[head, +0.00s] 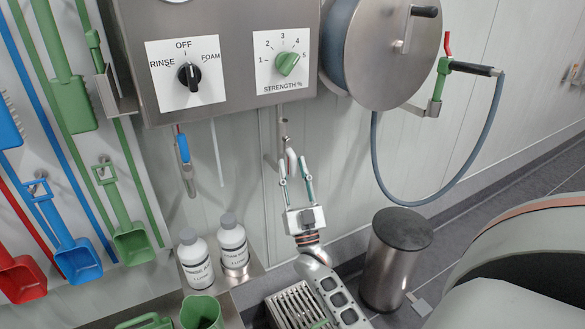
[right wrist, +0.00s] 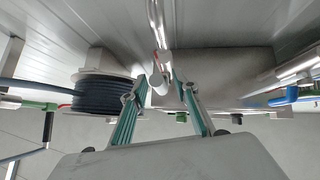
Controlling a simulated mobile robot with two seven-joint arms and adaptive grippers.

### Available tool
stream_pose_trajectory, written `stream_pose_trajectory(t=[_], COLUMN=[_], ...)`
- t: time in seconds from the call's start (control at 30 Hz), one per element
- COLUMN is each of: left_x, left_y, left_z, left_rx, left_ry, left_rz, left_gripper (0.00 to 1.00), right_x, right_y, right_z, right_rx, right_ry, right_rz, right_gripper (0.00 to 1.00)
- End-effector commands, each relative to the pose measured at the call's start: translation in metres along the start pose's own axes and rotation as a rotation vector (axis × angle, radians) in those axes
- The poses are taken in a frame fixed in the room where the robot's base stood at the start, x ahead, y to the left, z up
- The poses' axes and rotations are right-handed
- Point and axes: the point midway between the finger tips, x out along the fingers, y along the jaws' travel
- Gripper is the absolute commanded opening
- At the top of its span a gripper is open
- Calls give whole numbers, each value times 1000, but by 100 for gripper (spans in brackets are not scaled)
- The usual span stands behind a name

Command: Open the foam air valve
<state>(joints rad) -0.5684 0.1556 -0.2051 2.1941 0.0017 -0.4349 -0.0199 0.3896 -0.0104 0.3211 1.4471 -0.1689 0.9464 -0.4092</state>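The pipe fitting that I take for the foam air valve (head: 283,140) hangs under the steel control box. A pale curved lever shows at its lower end; in the right wrist view this lever (right wrist: 160,60) has a small red part. My right gripper (head: 293,168) reaches up from below with its fingers either side of the lever's lower end. In the right wrist view my right gripper (right wrist: 160,84) is open, with a gap between the fingertips. Whether a finger touches the lever I cannot tell. My left gripper is out of view.
The control box (head: 222,105) has a black selector knob (head: 190,76) at OFF and a green strength knob (head: 287,64). A blue-handled valve (head: 183,150) hangs to the left. A hose reel (head: 385,50), two bottles (head: 232,242) and a steel bin (head: 392,265) stand nearby.

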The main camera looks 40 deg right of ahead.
Motion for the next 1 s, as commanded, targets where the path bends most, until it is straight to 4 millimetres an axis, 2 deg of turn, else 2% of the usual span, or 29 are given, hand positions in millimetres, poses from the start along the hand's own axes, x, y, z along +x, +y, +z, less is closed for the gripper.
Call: stream_pose_trajectory(t=[0.4, 0.53, 0.7, 1.0], left_x=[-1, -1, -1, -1], left_y=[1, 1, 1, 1], left_z=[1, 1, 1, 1], left_rx=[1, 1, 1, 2], left_ry=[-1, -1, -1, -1], left_rz=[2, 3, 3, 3], left_gripper=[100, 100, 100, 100], right_x=[-79, -99, -113, -116], right_y=[0, -1, 0, 0], right_z=[1, 1, 0, 0], right_rx=[1, 1, 1, 1], right_ry=[-6, -5, -3, -2], right_rz=[-1, -1, 0, -1], right_gripper=[30, 30, 30, 30])
